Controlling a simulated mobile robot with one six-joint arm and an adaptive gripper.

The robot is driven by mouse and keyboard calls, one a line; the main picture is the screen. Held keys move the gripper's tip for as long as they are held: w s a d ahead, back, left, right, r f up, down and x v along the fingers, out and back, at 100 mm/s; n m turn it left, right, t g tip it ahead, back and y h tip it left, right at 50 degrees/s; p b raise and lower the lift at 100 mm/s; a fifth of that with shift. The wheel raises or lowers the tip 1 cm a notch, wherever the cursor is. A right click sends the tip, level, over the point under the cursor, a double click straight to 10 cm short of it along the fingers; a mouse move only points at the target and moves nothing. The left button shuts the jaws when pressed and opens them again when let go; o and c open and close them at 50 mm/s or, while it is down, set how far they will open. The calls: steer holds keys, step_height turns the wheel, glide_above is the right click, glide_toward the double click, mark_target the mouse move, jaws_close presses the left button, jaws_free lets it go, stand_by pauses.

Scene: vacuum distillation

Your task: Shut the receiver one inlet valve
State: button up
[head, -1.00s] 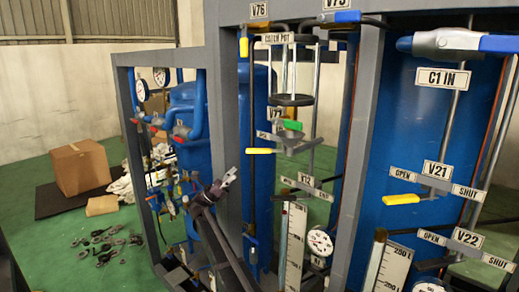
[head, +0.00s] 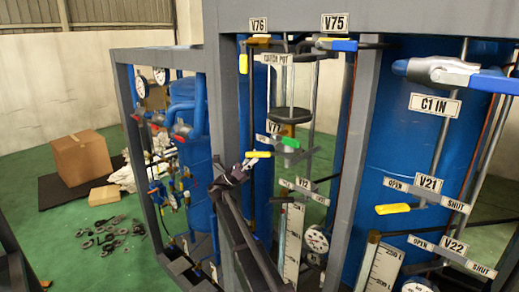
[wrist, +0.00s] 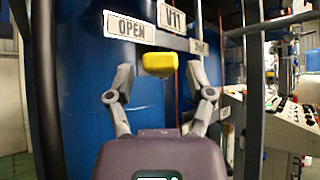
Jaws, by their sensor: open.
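A valve with a yellow-tipped lever (head: 258,154) stands on the frame in the head view. In the wrist view its yellow handle end (wrist: 160,65) points towards me, below and between an OPEN plate (wrist: 129,26) and a V11 tag (wrist: 171,15). A further plate to the right is mostly cut off from reading. My gripper (head: 244,164) is just left of and below the handle end. In the wrist view my gripper (wrist: 160,80) is open, with one finger on each side of the handle. I cannot tell whether either finger touches it.
A grey frame post (head: 223,90) stands close by my gripper. Below and right are a V12 tag (head: 304,184) and a V21 yellow lever (head: 392,209). Blue tanks (wrist: 95,90) stand behind the valve. A control panel (wrist: 285,118) is at the right in the wrist view.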

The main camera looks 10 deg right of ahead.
steer(key=shift+p+x, duration=0.4)
steer(key=shift+x, duration=0.55)
steer(key=shift+c, duration=0.2)
